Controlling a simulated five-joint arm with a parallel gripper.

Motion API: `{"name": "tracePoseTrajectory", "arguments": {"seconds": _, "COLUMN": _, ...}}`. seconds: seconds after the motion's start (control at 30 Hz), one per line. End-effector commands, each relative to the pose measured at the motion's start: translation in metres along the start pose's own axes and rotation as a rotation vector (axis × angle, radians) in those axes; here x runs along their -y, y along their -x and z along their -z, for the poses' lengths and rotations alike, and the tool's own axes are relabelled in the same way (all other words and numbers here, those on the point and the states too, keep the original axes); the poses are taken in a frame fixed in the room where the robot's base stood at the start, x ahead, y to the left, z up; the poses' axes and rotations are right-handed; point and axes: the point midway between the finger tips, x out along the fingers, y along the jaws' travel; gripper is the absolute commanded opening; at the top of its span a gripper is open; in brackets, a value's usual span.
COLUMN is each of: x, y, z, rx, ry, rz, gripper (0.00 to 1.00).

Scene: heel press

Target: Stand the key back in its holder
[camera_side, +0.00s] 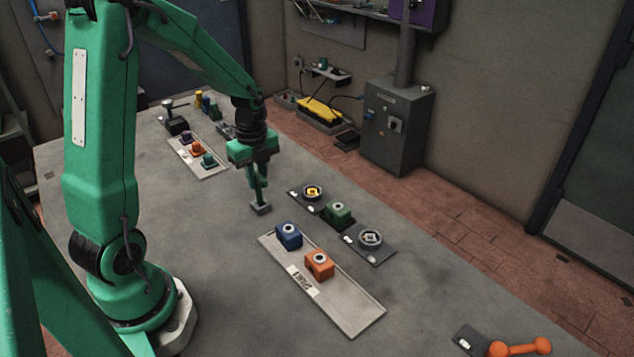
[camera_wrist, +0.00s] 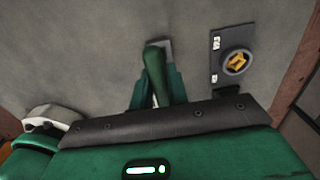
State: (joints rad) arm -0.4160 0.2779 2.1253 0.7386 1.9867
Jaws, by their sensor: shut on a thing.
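My gripper (camera_side: 258,178) is above the middle of the table, pointing down. It is shut on a green-handled tool (camera_wrist: 155,62), which I take to be the key. The tool hangs roughly upright, with a small grey block (camera_side: 261,208) at its lower end, close to the tabletop; I cannot tell whether it touches. To its right in the side view is a dark strip with a grey ring (camera_side: 313,191) around a yellow insert, a green block (camera_side: 338,212) and another grey ring (camera_side: 371,238). The yellow insert also shows in the wrist view (camera_wrist: 237,62). I cannot tell which part is the key's holder.
A pale labelled tray (camera_side: 350,315) in front carries a blue block (camera_side: 288,235) and an orange block (camera_side: 319,263). Another pale tray (camera_side: 212,172) with small coloured pieces lies behind left. An orange dumbbell-shaped thing (camera_side: 518,347) is at the front right. Bare table lies left of the gripper.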

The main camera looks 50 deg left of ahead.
Motion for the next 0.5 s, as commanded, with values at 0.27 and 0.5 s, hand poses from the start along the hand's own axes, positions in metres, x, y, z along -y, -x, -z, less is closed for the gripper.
{"name": "tracePoseTrajectory", "arguments": {"seconds": 0.27, "x": 0.0, "y": -0.0023, "z": 0.0, "rx": 0.0, "ry": 0.0, "rz": 0.0, "gripper": 0.0}}
{"name": "tracePoseTrajectory", "arguments": {"seconds": 0.5, "x": 0.0002, "y": -0.0039, "z": -0.0001, "rx": 0.0, "ry": 0.0, "rz": 0.001, "gripper": 0.0}}
